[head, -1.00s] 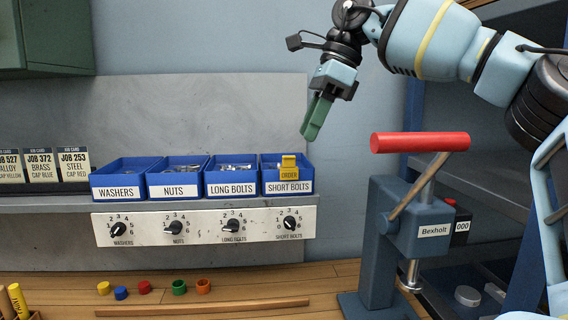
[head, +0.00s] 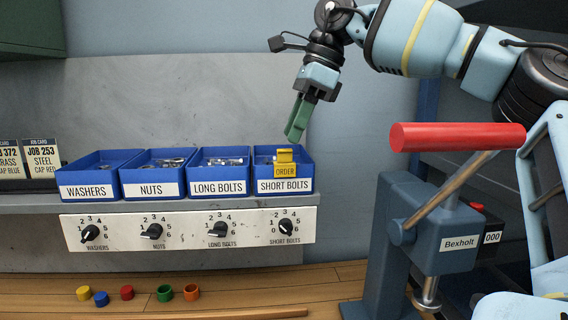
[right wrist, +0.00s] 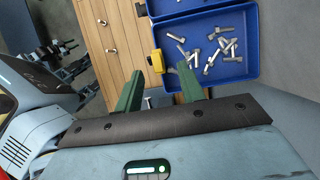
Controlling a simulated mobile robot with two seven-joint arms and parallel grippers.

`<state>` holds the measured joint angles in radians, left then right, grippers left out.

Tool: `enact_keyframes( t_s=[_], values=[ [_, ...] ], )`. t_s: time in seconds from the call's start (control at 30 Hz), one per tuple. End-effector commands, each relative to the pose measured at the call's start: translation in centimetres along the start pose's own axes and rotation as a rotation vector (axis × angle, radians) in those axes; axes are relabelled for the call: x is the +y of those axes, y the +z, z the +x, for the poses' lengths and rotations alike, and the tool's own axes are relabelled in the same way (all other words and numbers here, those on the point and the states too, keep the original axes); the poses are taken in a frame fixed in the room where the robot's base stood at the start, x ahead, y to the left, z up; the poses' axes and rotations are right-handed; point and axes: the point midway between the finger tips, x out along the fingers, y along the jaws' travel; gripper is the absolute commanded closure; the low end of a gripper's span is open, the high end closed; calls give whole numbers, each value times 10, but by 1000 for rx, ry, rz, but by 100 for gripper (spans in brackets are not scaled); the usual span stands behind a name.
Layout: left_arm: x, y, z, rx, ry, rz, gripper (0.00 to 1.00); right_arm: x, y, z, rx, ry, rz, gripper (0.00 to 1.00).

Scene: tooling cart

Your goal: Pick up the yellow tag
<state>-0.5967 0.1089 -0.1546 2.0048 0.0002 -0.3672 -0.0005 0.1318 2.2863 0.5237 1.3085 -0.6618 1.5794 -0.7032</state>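The yellow tag (head: 285,171), marked ORDER, hangs on the front rim of the blue SHORT BOLTS bin (head: 308,170), its raised top part standing above the rim. My right gripper (head: 294,136) is above this bin, pointing down, with a gap between its green fingers and the tag. In the right wrist view the fingers of my right gripper (right wrist: 160,71) are apart with nothing held between them. There the yellow tag (right wrist: 157,62) shows at the bin's edge, just beyond the gap between the fingertips. My left gripper is not in view.
Blue bins for washers (head: 70,178), nuts and long bolts stand left of it on a grey shelf (head: 40,207), above a dial panel (head: 185,243). A press with a red handle (head: 458,137) stands close on the right. Several coloured caps lie on the wooden bench below.

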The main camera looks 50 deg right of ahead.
Motion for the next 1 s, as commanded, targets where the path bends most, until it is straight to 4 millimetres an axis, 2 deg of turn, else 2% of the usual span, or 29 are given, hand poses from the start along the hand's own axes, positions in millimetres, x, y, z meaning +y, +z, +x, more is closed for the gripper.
enact_keyframes(
  t_s=[0.17, 0.5, 0.8, 1.0],
  values=[
    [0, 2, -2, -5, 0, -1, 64, 1, 0, 6, -2, 0, 1, 61],
    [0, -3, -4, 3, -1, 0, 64, 5, 1, 47, -1, 1, 1, 61],
    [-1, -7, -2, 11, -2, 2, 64, 5, 2, 52, -2, -1, 1, 61],
    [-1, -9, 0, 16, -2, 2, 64, 5, 2, 51, -2, -1, 1, 86]
  ],
)
